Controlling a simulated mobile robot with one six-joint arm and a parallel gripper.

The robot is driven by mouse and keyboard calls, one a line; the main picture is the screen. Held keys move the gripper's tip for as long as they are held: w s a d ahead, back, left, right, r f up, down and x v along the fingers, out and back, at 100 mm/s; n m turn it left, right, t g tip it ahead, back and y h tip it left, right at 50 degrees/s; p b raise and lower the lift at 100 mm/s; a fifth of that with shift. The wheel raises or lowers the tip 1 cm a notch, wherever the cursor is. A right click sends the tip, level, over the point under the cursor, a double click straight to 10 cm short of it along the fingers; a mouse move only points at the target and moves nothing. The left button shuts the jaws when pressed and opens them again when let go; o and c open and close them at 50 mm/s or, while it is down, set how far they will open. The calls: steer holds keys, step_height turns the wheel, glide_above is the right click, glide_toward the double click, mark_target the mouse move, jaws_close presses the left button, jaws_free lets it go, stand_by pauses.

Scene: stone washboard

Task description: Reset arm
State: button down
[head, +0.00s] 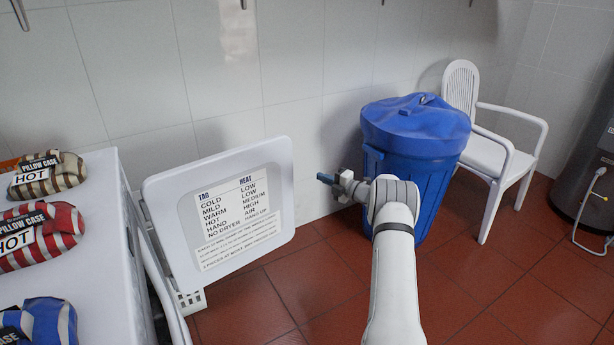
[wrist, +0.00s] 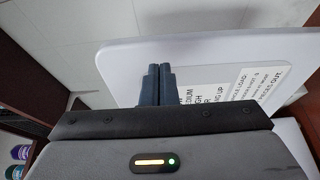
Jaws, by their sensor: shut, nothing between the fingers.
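My gripper (head: 327,179) is at the end of my arm, which reaches up from the bottom of the head view and bends left at the wrist. Its dark blue fingers are together with nothing between them. In the wrist view the fingers (wrist: 157,85) are side by side, in front of the white sign board. In the head view the gripper is in the air, right of the board and left of the blue bin. No held object is seen.
A white board (head: 165,200) with a tag and heat chart leans at left. Striped pillow-case bundles (head: 38,235) lie on a white surface (head: 100,240). A blue lidded bin (head: 415,150), white chair (head: 505,150) and grey tank (head: 590,165) stand behind. Red tiled floor is open at lower right.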

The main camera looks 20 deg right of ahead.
steer(key=s+a+r+n+g+h+p, duration=0.1)
steer(key=s+a+r+n+g+p, duration=0.8)
steer(key=s+a+r+n, duration=1.25)
steer(key=s+r+n+g+h+p, duration=0.1)
steer(key=s+r+n+h+p, duration=0.1)
steer(key=s+n, duration=0.6)
steer(key=s+r+n+g+h+p, duration=0.1)
steer(key=s+r+n+h+p, duration=0.2)
steer(key=s+n, duration=0.6)
steer(key=s+r+n+g+h+p, duration=0.1)
steer(key=s+r+n+h, duration=0.3)
steer(key=s+n, duration=0.4)
steer(key=s+r+p, duration=0.1)
steer(key=s, duration=0.5)
steer(key=shift+s+d+r+p, duration=0.35)
steer(key=shift+d+p, duration=0.05)
steer(key=shift+s+n, duration=0.1)
steer(key=shift+n, duration=0.15)
